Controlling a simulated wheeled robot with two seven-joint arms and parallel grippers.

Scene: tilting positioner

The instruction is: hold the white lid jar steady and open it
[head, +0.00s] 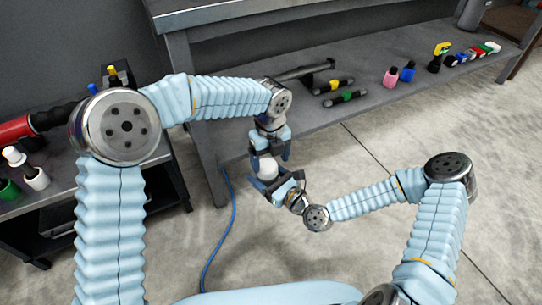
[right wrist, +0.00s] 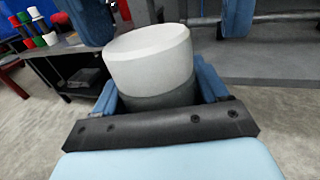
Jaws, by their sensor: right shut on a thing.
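The jar has a white lid (right wrist: 150,55) and a dark grey body (right wrist: 165,98). My right gripper (head: 274,186) is shut around the body, with a blue finger on either side, and holds the jar in the air. In the head view the white lid (head: 267,168) shows between my two grippers. My left gripper (head: 269,153) comes from above and is open. In the right wrist view its fingers stand apart on both sides of the lid's top, with a gap on the right. The lid sits on the body. The lower body is hidden by my right gripper.
A grey workbench (head: 330,110) behind carries black tools and several coloured bottles and blocks on its shelf. A blue cable (head: 217,235) lies on the open floor.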

